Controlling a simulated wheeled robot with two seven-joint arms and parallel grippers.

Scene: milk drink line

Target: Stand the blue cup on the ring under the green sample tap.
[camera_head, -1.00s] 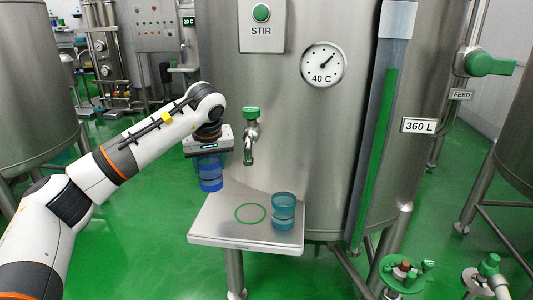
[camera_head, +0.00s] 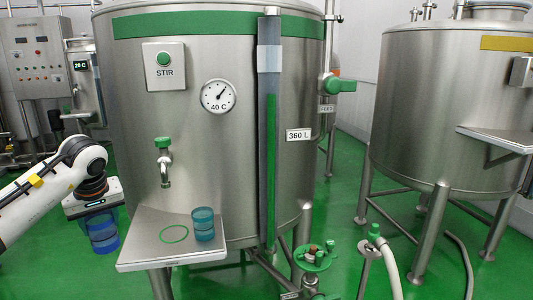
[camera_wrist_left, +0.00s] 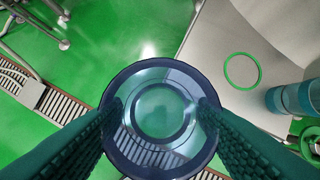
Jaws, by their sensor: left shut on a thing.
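The blue cup (camera_head: 103,237) is in my left gripper (camera_head: 101,215), which is shut on it. The cup hangs upright, left of the shelf and apart from it. In the left wrist view the cup (camera_wrist_left: 160,118) is seen from above, empty, between my two dark fingers. The green ring (camera_head: 174,234) is a thin outline on the shelf (camera_head: 150,254), bare, below the green sample tap (camera_head: 163,160). The ring also shows in the left wrist view (camera_wrist_left: 227,70), right of the cup. My right gripper is not in view.
A teal cup (camera_head: 203,224) stands on the shelf just right of the ring. The big steel tank (camera_head: 215,150) rises behind the shelf. Green floor lies left of the shelf. A green valve cluster (camera_head: 315,256) stands low on the right.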

